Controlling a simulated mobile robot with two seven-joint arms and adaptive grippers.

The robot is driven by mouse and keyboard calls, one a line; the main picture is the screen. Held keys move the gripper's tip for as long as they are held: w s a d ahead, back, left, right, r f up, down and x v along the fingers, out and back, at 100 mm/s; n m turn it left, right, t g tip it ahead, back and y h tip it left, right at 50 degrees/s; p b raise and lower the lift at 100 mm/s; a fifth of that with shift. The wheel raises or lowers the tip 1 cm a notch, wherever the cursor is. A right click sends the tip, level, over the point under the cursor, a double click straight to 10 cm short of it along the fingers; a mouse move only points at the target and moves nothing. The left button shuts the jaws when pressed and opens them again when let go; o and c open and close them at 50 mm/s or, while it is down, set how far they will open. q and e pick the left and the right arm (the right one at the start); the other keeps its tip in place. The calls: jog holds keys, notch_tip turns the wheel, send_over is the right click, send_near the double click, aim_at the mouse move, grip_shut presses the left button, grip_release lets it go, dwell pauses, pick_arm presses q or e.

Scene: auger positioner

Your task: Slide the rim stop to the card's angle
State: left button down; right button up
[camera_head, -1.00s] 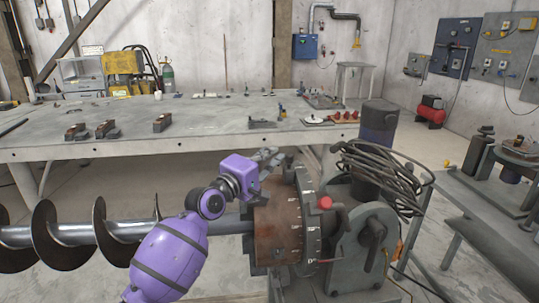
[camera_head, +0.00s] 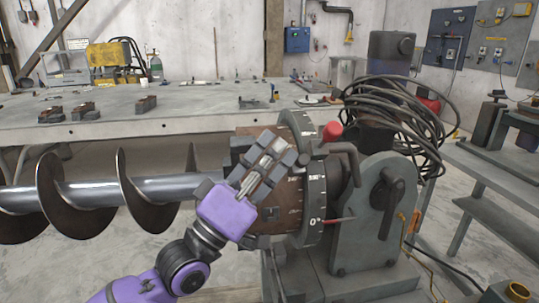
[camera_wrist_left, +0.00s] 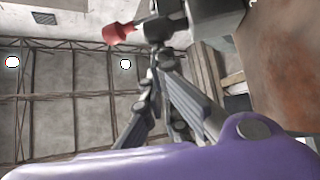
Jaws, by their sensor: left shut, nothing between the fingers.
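A round drum (camera_head: 245,150) carries a dark ring with white degree marks (camera_head: 314,200), its 0° mark beside a thin red-tipped pointer (camera_head: 338,220). A red knob (camera_head: 332,131) on a dark block, which looks like the rim stop, stands at the ring's upper right part. The knob also shows at the top left of the left wrist view (camera_wrist_left: 118,33). My left gripper (camera_head: 284,150) is shut and empty in front of the drum, its fingers pointing up right, close to the block. Whether they touch it I cannot tell. No card is readable. My right gripper is not in view.
A steel auger (camera_head: 95,195) runs left from the drum. A grey housing (camera_head: 375,228) and a coil of black cable (camera_head: 390,115) stand right of the ring. A long workbench (camera_head: 190,112) with small fixtures is behind. A side stand (camera_head: 500,190) is at the right.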

pick_arm(q)
jog(key=s+f+m+g+h+b, duration=0.1)
jog(key=f+b, duration=0.1)
jog(key=s+f+m+g+h+b, duration=0.1)
jog(key=f+m, duration=0.1)
jog(key=s+f+m+h+b, duration=0.1)
jog(key=f+m+b, duration=0.1)
jog(key=shift+d+g+h+b, duration=0.3)
jog(key=shift+d+g, duration=0.1)
notch_tip(320, 180, down, 7)
jog(key=s+m+g+h+b, duration=0.2)
jog(key=m+g+h+b, duration=0.2)
jog(key=m+g+b, duration=0.3)
jog(key=m+g, duration=0.2)
jog(key=m, duration=0.2)
jog(key=shift+s+d+g, duration=0.2)
jog(key=shift+s+g, duration=0.2)
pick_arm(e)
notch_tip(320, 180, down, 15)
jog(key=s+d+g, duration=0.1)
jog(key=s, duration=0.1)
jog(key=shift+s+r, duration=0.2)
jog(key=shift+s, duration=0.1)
pick_arm(q)
jog(key=shift+f, duration=0.1)
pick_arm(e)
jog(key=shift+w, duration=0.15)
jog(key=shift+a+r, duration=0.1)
